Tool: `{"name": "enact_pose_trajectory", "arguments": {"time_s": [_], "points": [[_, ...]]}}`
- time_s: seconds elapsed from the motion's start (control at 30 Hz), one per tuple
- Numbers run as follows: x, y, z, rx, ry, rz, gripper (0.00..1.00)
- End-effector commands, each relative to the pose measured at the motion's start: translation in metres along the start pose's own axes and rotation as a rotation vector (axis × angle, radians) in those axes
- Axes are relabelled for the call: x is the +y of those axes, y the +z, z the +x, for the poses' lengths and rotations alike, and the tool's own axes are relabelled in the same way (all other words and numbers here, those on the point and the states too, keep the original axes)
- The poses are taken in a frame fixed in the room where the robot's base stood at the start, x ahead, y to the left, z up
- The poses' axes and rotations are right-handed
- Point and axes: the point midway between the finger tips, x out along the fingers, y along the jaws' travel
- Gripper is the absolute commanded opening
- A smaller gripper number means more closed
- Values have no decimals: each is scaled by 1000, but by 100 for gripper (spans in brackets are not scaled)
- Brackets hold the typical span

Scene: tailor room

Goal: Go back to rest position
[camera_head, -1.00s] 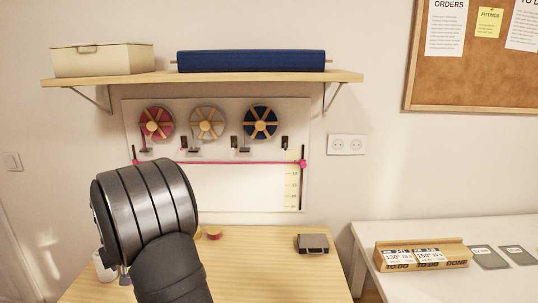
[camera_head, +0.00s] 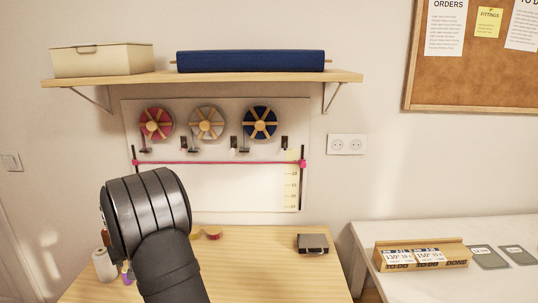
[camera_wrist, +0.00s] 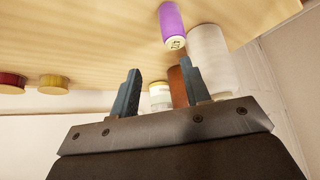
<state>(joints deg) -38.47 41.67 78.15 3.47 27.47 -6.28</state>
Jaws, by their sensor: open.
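My gripper (camera_wrist: 160,72) shows in the wrist view with its two dark fingers apart and nothing between them. Beyond the fingers is the pale wooden table (camera_wrist: 90,40). In the head view my arm rises in front of the left part of the table (camera_head: 270,245), and my gripper is hidden there.
A purple spool (camera_wrist: 172,22), a white cone (camera_wrist: 210,58), a rust-brown item (camera_wrist: 178,88) and a small pale jar (camera_wrist: 159,97) stand close by the fingers. A dark case (camera_head: 312,243) sits right. The shelf (camera_head: 220,78) is above.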

Motion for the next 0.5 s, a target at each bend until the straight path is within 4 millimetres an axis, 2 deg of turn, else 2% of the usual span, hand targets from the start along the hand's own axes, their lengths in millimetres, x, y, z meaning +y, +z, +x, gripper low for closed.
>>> {"name": "enact_pose_trajectory", "arguments": {"time_s": [0.5], "points": [[76, 12, -72, 2, 1, 3, 43]]}}
